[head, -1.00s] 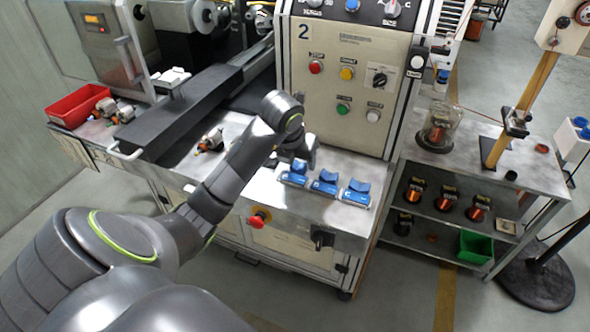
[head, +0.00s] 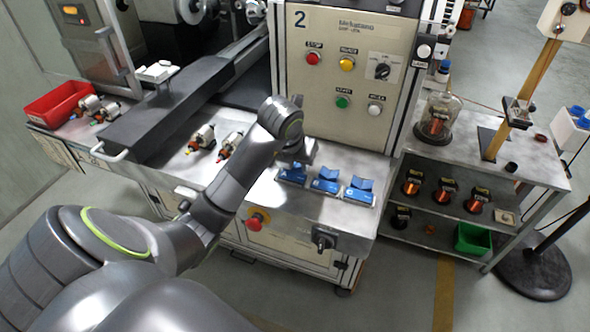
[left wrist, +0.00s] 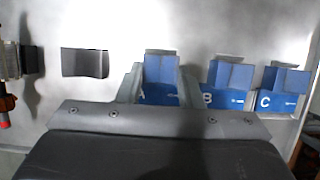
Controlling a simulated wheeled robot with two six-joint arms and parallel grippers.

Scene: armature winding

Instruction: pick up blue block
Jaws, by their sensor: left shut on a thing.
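Three blue V-shaped blocks stand in a row on the steel bench top. The left one, labelled A (left wrist: 160,94), is the nearest to my left gripper (head: 297,158). In the left wrist view my gripper's fingers (left wrist: 158,84) are on both sides of block A, shut on it. Block A also shows in the head view (head: 292,175), partly covered by the gripper. Whether it is off the bench, I cannot tell. Block B (head: 326,182) and block C (head: 359,191) stand to its right, apart from the gripper. My right gripper is not in view.
Two armatures (head: 203,137) lie on the bench left of my forearm. A red bin (head: 62,103) is at far left. The control panel (head: 345,70) rises behind the blocks. A red stop button (head: 256,219) is on the bench front. A shelf with copper spools (head: 443,190) stands right.

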